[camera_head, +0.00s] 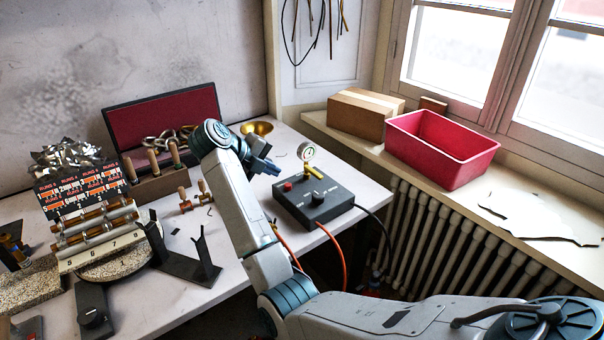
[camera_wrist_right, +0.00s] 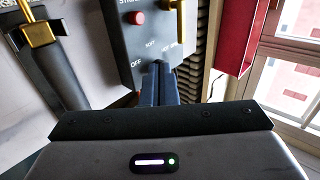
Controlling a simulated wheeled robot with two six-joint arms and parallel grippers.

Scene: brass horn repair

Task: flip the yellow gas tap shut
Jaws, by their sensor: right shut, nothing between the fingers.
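The yellow gas tap (camera_head: 314,172) sits at the back edge of a dark control box (camera_head: 296,214), below a round gauge (camera_head: 307,151). In the right wrist view the yellow tap (camera_wrist_right: 179,22) is at the top, its bar running up out of frame. My right gripper (camera_head: 273,168) is shut and empty, left of the box's back corner in the head view. In the right wrist view its closed fingers (camera_wrist_right: 159,70) point at the box face, overlapping the dial markings and apart from the tap in the picture. My left gripper is not in view.
The box carries a red button (camera_head: 287,186) and a black knob (camera_head: 317,198). An orange hose (camera_head: 341,255) and black cable leave it. A red bin (camera_head: 441,149) and cardboard box (camera_head: 365,113) stand on the sill. Horn parts and a black stand (camera_head: 186,256) crowd the left bench.

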